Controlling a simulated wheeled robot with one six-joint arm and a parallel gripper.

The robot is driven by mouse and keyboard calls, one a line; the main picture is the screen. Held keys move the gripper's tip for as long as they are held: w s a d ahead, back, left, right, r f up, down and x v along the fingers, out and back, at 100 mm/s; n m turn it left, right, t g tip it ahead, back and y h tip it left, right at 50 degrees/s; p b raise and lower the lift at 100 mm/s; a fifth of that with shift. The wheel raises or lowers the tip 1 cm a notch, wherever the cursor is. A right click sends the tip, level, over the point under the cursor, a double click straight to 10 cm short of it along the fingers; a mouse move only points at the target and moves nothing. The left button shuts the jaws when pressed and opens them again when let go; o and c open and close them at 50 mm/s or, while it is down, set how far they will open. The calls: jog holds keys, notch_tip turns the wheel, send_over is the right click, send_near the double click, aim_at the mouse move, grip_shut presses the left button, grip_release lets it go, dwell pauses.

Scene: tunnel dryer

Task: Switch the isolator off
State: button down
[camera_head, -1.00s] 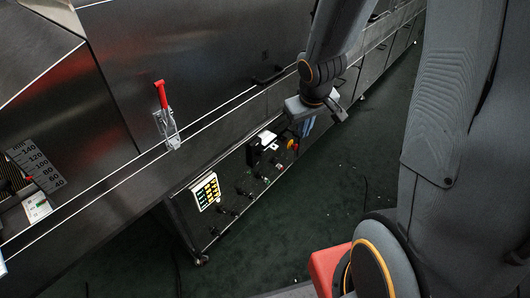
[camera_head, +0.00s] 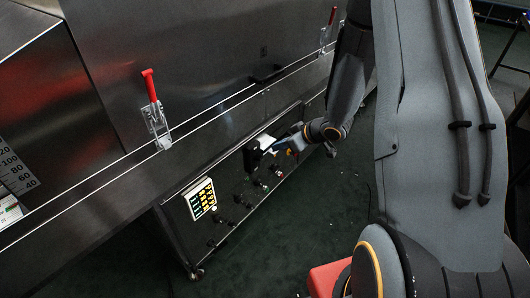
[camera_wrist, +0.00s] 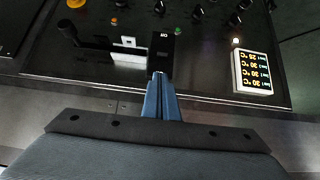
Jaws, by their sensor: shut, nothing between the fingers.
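The low control panel carries a black protruding block (camera_head: 251,156) that looks like the isolator. In the wrist view a black block (camera_wrist: 163,46) with a small white marking stands upright just past my fingertips; I take it for the same part. My gripper (camera_wrist: 160,76) has its blue fingers together, with nothing between them. Its tips are at or very near the block's near end; I cannot tell if they touch. In the head view my gripper (camera_head: 284,146) is beside the block, to its right.
A lit display (camera_head: 201,199) sits left on the panel, with several dark knobs and a green button (camera_wrist: 178,30) nearby. A dark lever (camera_wrist: 69,30) and an orange button (camera_wrist: 76,3) lie left in the wrist view. Red-handled clamps (camera_head: 149,85) stand above. Dark floor is open in front.

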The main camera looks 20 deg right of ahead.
aim_at(259, 158)
jog(key=b+x, duration=0.1)
jog(key=x, duration=0.9)
